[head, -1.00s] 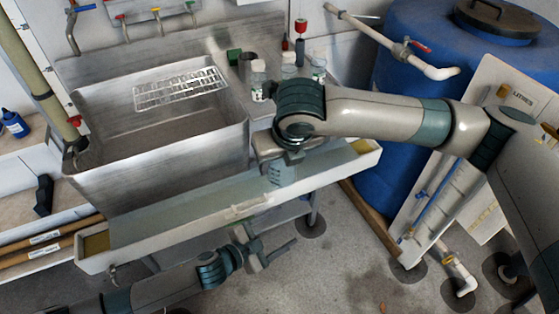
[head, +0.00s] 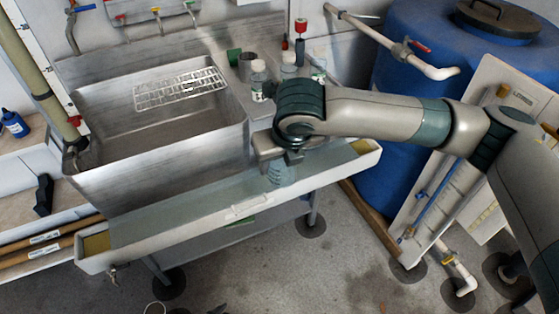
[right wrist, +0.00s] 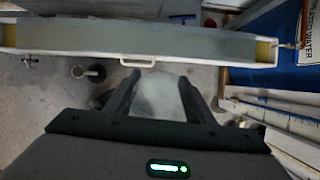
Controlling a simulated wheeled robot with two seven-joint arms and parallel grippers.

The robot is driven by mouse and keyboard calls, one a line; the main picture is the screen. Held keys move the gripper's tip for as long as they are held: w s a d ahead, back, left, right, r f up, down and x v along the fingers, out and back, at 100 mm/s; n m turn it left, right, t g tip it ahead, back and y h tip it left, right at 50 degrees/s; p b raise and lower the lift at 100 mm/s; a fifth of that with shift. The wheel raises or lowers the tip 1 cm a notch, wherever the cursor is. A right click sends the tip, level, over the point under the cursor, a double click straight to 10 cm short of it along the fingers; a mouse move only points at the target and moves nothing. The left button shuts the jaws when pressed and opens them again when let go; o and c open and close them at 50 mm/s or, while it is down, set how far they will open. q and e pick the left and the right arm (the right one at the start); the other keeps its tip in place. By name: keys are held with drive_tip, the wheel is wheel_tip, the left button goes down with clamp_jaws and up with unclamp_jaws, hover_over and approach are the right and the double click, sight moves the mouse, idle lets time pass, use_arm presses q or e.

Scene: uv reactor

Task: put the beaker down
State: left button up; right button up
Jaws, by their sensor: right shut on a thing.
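The beaker (head: 281,174) is a clear, bluish vessel, partly hidden under my right wrist in the head view. My right gripper (head: 277,158) is shut on it and holds it at the long trough, in front of the sink. In the right wrist view the beaker (right wrist: 158,98) fills the space between the two dark fingers of the gripper (right wrist: 158,86). Floor shows around it there, and the trough lies beyond it. I cannot tell how high the beaker is above the trough. My left gripper is not in view.
The long trough (head: 205,222) with a white rim runs below the steel sink (head: 165,165). A wire rack (head: 180,88) lies on the sink. Several bottles, one a clear bottle (head: 258,78), stand behind my right arm. A blue tank (head: 410,90) is at right.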

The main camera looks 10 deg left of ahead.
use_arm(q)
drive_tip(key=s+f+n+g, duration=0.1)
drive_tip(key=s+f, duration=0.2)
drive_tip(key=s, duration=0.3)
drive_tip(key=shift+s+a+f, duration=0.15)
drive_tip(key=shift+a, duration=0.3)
